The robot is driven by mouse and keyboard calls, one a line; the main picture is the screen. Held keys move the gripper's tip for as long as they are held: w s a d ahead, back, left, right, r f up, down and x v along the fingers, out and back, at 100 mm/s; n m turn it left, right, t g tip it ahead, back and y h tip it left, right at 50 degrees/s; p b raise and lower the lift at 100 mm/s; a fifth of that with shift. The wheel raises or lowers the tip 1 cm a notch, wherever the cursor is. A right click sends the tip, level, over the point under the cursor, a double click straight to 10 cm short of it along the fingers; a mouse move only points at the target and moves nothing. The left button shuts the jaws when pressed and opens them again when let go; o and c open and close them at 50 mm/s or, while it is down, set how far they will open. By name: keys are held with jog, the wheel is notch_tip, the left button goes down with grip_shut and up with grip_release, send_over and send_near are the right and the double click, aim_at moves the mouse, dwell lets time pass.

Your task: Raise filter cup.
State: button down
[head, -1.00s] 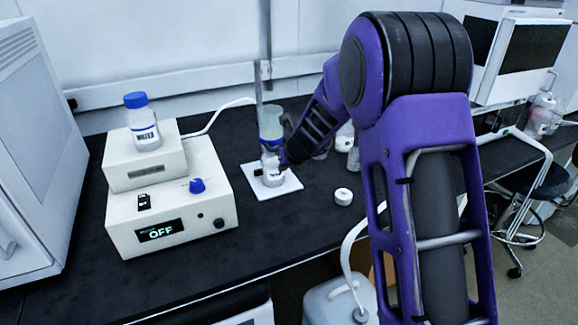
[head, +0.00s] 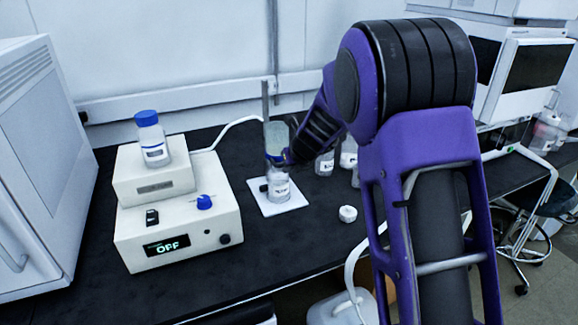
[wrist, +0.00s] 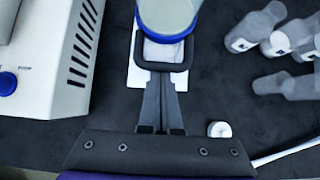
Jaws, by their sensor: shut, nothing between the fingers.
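The filter cup (head: 276,137) is clear with a blue ring at its lower end. It stands upright above a labelled clear bottle (head: 279,187) on a white base plate (head: 283,208) with an upright rod (head: 264,100). In the wrist view the cup (wrist: 167,12) is at the top centre, its blue rim facing me. My gripper (head: 287,157) is beside the cup's lower end. In the wrist view its fingers (wrist: 162,74) are shut together, with a dark rectangular loop at their tips, just below the blue rim. I cannot tell whether the loop touches the cup.
A white control box (head: 180,232) reading OFF, with a blue-capped bottle (head: 152,140) on top, stands left. A small white cap (head: 348,214) lies right of the plate. Several small bottles (wrist: 262,27) stand to the right. A white cabinet (head: 40,160) bounds the far left.

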notch_tip(320, 180, up, 4)
jog(key=p, duration=0.4)
jog(key=shift+w+r, duration=0.15)
jog(key=shift+r, duration=0.1)
notch_tip(320, 180, down, 4)
jog(key=b, duration=0.3)
jog(key=p+v, duration=0.2)
jog(key=v, duration=0.8)
jog(key=shift+s+f, duration=0.15)
jog(key=shift+s, duration=0.4)
jog(key=shift+d, duration=0.1)
